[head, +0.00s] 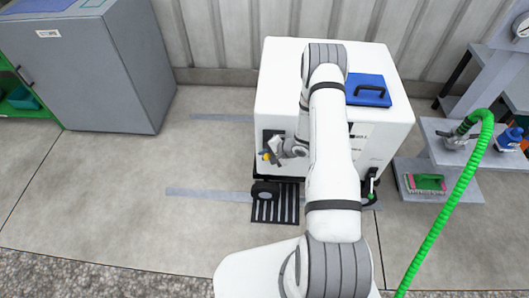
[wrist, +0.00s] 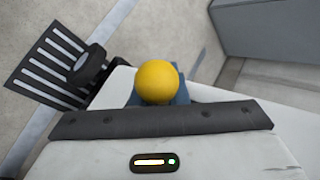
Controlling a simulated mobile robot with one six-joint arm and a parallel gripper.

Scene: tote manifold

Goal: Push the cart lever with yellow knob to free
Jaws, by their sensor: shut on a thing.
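The yellow knob (head: 266,156) is at the left front of the white cart (head: 285,75), beside a dark panel on its side. In the wrist view the round yellow knob (wrist: 157,82) is centred, just beyond the dark edge of my gripper. My gripper (head: 272,154) is at the knob and shut on it. The lever's shaft below the knob is hidden, so its angle cannot be told.
A blue lid with a black handle (head: 368,90) lies on the cart top. A black wheel (head: 265,191) and slotted floor grate (head: 275,208) are below. A grey cabinet (head: 95,75) stands left; a green hose (head: 445,205) hangs right. Floor left of the cart is clear.

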